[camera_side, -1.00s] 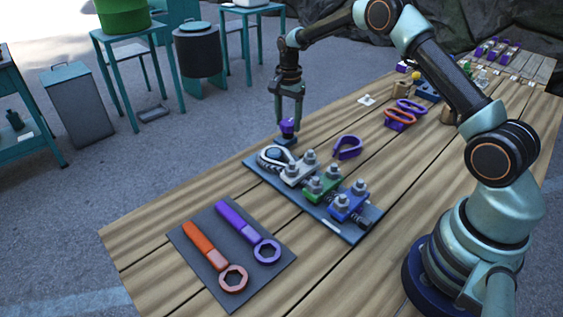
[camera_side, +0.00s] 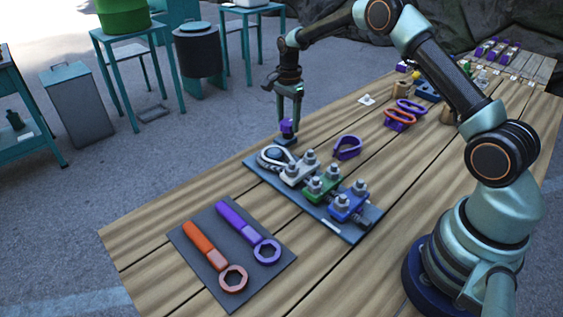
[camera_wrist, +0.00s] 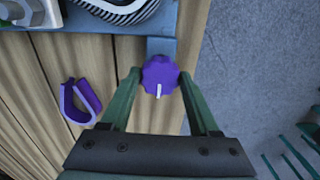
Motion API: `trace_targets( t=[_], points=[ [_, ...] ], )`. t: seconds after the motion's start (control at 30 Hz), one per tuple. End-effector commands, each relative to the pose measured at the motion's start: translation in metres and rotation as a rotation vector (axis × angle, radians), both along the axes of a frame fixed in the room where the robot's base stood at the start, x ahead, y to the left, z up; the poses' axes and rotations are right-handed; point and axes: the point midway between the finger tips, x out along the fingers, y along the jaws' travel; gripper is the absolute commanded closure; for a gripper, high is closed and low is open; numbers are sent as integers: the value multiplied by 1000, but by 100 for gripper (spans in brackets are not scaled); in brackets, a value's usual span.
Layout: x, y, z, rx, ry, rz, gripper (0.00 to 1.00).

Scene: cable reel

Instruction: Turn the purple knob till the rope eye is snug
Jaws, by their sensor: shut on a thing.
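The purple knob (camera_side: 288,127) stands at the far end of the dark plate (camera_side: 334,226). In the wrist view the knob (camera_wrist: 160,74) shows a white mark that points toward my gripper's base. My gripper (camera_side: 287,122) points down and is shut on the knob; its two fingers (camera_wrist: 160,80) lie on either side of it. The rope eye (camera_side: 275,157) lies at the plate's far left end, close to the knob. Part of it shows at the top of the wrist view (camera_wrist: 122,8). I cannot tell how snug the rope sits.
White, green (camera_side: 321,186) and blue clamps with nuts sit along the plate. A loose purple shackle-like piece (camera_side: 348,148) lies beside it. A mat (camera_side: 197,252) with orange and purple wrenches lies in front. The table's edge runs close to the knob.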

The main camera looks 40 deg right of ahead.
Motion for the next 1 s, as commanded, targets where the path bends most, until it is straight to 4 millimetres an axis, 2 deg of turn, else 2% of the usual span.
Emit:
trace_targets(
  t=[0.03,0.1,0.4,0.53,0.67,1.0],
  points=[
    [-1,0,2,1,3,-3,30],
    [-1,0,1,0,3,-2,10],
    [0,0,1,0,1,0,10],
    [0,0,9,0,-2,0,10],
    [1,0,29,-1,-4,0,10],
    [1,-1,96,-1,-3,-1,10]
  ],
)
